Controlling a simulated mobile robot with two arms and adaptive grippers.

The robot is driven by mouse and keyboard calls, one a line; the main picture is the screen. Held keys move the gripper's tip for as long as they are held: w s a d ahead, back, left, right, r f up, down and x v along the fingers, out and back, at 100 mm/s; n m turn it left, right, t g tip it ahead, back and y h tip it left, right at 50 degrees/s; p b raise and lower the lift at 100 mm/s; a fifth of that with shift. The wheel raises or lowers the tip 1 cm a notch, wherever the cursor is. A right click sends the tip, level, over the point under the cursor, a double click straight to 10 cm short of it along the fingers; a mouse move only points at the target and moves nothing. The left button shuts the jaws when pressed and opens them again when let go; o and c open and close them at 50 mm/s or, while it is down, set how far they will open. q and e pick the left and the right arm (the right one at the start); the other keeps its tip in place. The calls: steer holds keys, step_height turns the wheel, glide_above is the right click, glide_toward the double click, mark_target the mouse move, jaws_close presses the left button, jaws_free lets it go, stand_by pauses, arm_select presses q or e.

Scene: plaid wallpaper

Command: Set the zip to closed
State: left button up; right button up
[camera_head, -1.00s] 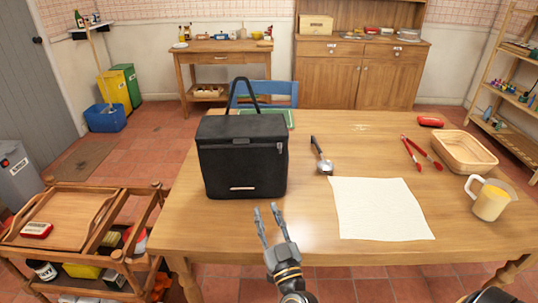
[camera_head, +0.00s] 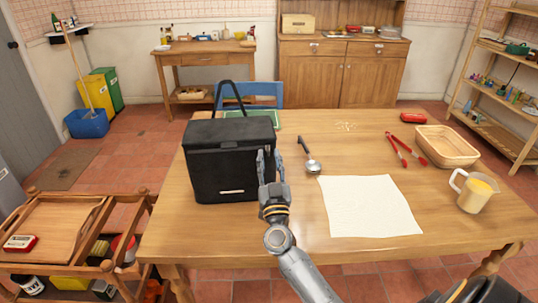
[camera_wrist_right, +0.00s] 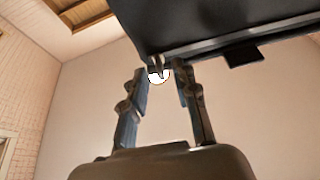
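A black box-shaped cooler bag (camera_head: 225,168) with a raised handle stands upright on the wooden table, left of the middle. Its zip line runs below the lid. My right gripper (camera_head: 271,160) points upward at the bag's front right corner, its fingers apart. In the right wrist view, the bag (camera_wrist_right: 230,35) fills the upper right. A small metallic zip pull (camera_wrist_right: 160,63) hangs close to the space between the open fingertips (camera_wrist_right: 162,75); I cannot tell whether they touch it. In the head view the gripper hides that corner. My left gripper is not in view.
Right of the bag lie a ladle (camera_head: 310,158), a white cloth (camera_head: 368,207), red tongs (camera_head: 404,149), a basket (camera_head: 448,146) and a jug (camera_head: 474,192). A wooden trolley (camera_head: 66,228) stands at the lower left. A blue chair (camera_head: 262,94) is behind the bag.

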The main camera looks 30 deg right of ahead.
steer(key=shift+w+d+r, duration=0.2)
steer(key=shift+w+d, duration=0.1)
steer(key=shift+w, duration=0.3)
jaws_close()
